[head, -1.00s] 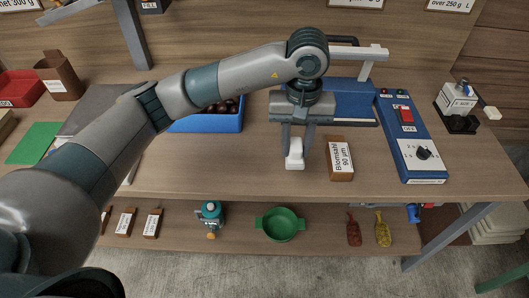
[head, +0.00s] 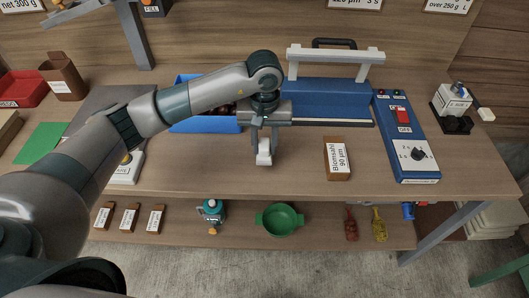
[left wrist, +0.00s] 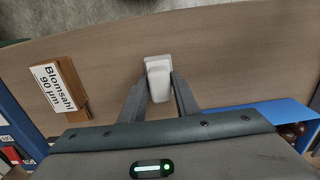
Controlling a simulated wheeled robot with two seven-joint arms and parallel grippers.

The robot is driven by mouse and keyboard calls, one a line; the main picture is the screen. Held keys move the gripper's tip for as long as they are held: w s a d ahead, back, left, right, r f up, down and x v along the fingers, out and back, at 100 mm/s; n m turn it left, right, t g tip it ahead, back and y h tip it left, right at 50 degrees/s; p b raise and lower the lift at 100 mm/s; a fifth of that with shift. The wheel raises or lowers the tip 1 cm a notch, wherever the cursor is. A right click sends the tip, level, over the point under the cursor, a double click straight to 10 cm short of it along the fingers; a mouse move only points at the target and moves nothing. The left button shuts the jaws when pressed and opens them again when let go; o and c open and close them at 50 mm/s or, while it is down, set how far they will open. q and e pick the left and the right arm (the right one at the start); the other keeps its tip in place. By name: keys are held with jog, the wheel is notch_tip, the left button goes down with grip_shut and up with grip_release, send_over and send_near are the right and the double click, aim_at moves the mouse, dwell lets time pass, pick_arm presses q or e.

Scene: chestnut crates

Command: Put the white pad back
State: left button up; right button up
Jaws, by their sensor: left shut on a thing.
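The white pad (head: 264,157) is a small white block between the fingertips of my left gripper (head: 264,146), over the middle of the table in the head view. It also shows in the left wrist view (left wrist: 158,78), where both grey fingers close on its sides. My left gripper is shut on it. I cannot tell how high the pad is above the tabletop. My right gripper is not in view.
A brown box labelled Blomsahl (head: 337,158) stands to the right of the pad. Behind are a blue sealer-like machine (head: 325,99) and a blue crate (head: 205,124). A blue control box (head: 405,140) is further right. The table front is clear.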

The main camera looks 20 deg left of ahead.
aim_at(264, 154)
pick_arm(q)
jog(key=shift+f, duration=0.1)
notch_tip(264, 154, down, 2)
jog(key=shift+f+p, duration=0.2)
jog(key=shift+p, duration=0.75)
jog(key=shift+f, duration=0.6)
jog(key=shift+f, duration=0.25)
jog(key=o, duration=1)
jog(key=shift+r, duration=0.1)
